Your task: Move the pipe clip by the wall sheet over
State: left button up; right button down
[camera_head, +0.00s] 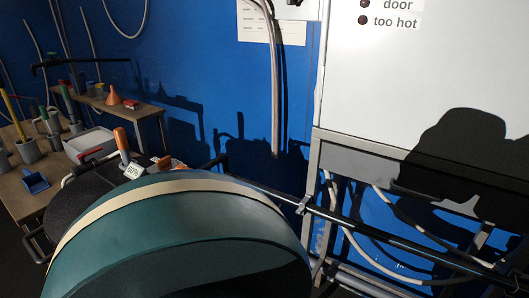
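The wall sheet (272,22), a white paper with faint lines, hangs on the blue wall at the top middle. Pale pipes or cables (275,95) run down the wall in front of it. No pipe clip can be made out clearly beside the sheet. A small grey clip-like fitting (302,205) sits on a dark bar below the cabinet's left corner; I cannot tell whether it is the pipe clip. Neither of my grippers is in view.
A white cabinet (400,75) with "door" and "too hot" labels fills the upper right. Loose hoses (350,235) hang below it. Wooden benches (140,108) with cups, an orange funnel (113,96) and a white tub (88,145) stand left. A large rounded green form blocks the lower middle.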

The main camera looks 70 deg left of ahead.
aim_at(300, 210)
jog(key=u, duration=1.75)
jog(key=i+z, duration=0.35)
jog(key=z, duration=0.15)
